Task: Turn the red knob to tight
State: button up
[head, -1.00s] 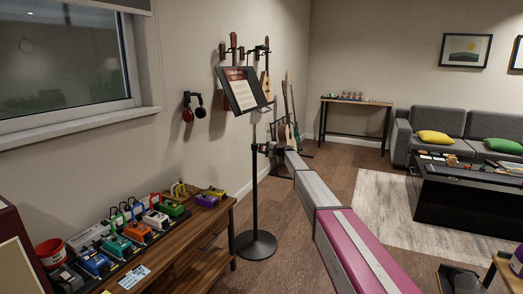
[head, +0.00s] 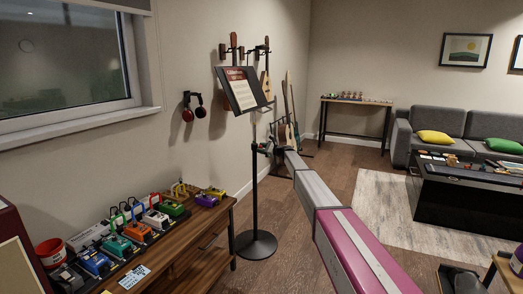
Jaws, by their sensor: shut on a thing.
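A black music stand (head: 255,190) stands upright on a round base near the wall, with a tilted desk (head: 241,89) holding a printed sheet. My gripper (head: 257,147) is at the upper part of the stand's pole, below the desk, reached from the right. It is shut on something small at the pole. The red knob itself cannot be made out; my gripper and the distance hide it, and its turn position cannot be read.
A wooden bench (head: 190,240) with several colourful pedals stands at the left. Red-and-black headphones (head: 193,106) and guitars (head: 265,84) hang on the wall. A dark low table (head: 465,205) stands on the rug at the right. The floor around the stand's base is clear.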

jog(key=shift+f+m, duration=0.1)
jog(key=shift+m, duration=0.4)
jog(key=o, duration=0.9)
jog(key=shift+o, duration=0.2)
jog(key=shift+d, duration=0.1)
jog(key=v, duration=1)
jog(key=shift+s+d, duration=0.2)
jog(key=shift+d, duration=0.15)
